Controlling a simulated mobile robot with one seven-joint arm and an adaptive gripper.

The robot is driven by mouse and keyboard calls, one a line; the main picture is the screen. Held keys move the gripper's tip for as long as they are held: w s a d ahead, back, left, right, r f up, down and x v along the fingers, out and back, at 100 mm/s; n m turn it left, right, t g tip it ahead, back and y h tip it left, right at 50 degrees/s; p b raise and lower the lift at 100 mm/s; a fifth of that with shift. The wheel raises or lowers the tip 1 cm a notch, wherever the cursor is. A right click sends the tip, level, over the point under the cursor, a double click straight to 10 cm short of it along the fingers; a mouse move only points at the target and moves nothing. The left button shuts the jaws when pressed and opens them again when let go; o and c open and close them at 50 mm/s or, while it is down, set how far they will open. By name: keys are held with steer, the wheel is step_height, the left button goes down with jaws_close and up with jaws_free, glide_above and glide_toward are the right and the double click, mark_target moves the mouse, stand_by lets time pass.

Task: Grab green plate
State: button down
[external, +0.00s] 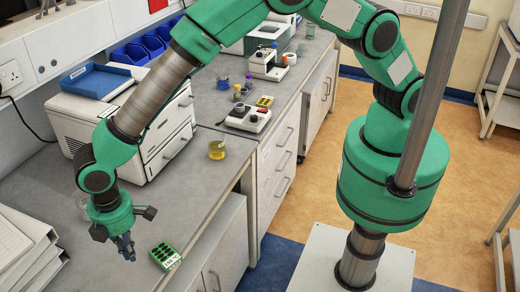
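A small green plate (165,256) with dark round wells and a white label lies flat on the grey bench, near its front edge. My gripper (127,250) points downward just to the left of the plate in the picture. A gap shows between the gripper and the plate, and the gripper does not appear to touch it. The fingers are small and seen at an angle, so I cannot tell whether they are open or shut. No held object shows between them.
A beaker with yellow liquid (217,150) stands farther back on the bench. White stacked trays (30,255) are at the lower left. A white drawer unit (150,130) stands behind my arm. Bench space around the plate is clear.

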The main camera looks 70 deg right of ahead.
mark_target(161, 261)
step_height(161, 261, down, 9)
steer(key=shift+f, duration=0.15)
steer(key=shift+d+f, duration=0.2)
steer(key=shift+s+d+p, duration=0.25)
steer(key=shift+s+d, duration=0.1)
steer(key=shift+d, duration=0.5)
steer(key=shift+s+d+p, duration=0.2)
steer(key=shift+s+d, duration=0.15)
steer(key=shift+d, duration=0.5)
steer(key=shift+d, duration=0.1)
steer(key=shift+s+d+b, duration=0.3)
steer(key=shift+d, duration=0.35)
